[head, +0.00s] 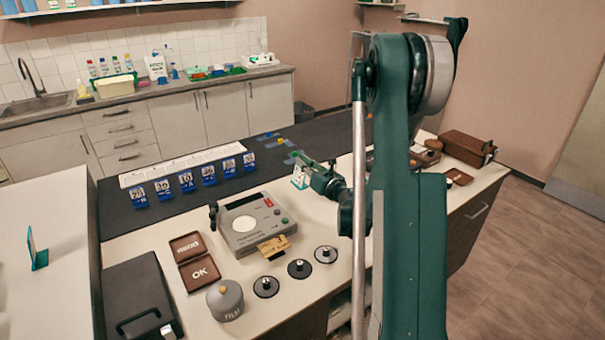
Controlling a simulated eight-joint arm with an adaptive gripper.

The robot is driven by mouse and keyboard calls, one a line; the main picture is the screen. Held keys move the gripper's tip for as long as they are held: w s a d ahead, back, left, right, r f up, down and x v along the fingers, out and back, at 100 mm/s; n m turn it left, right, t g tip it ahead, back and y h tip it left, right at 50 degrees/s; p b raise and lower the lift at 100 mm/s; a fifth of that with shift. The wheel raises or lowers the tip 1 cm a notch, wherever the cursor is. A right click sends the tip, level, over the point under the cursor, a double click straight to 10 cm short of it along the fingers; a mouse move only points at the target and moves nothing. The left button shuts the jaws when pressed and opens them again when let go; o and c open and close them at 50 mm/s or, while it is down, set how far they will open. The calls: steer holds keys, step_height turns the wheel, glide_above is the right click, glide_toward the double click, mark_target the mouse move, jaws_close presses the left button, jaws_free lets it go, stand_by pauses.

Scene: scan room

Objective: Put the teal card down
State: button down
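My gripper (307,170) is over the right half of the counter, to the right of the grey device. A small card with a pale face and teal-green edges (299,178) is upright at its fingertips, and the gripper looks shut on it. The card seems to be above the counter top, but its lower edge is too small to judge. Another small teal upright piece (38,251) stands on the white surface at far left.
The grey device (254,222), brown trays (199,272), film canister (225,300) and black discs (299,268) crowd the counter front. Blue number markers (186,182) line a dark mat (150,218). A brown box (467,147) is at right. Bare counter lies right of the device.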

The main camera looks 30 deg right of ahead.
mark_target(302, 171)
steer(key=shift+f+b, duration=0.55)
steer(key=shift+f, duration=1.3)
steer(key=shift+f, duration=0.15)
steer(key=c, duration=2.7)
jaws_free()
steer(key=shift+r, duration=0.2)
steer(key=s+p, duration=0.1)
steer(key=s, duration=1.1)
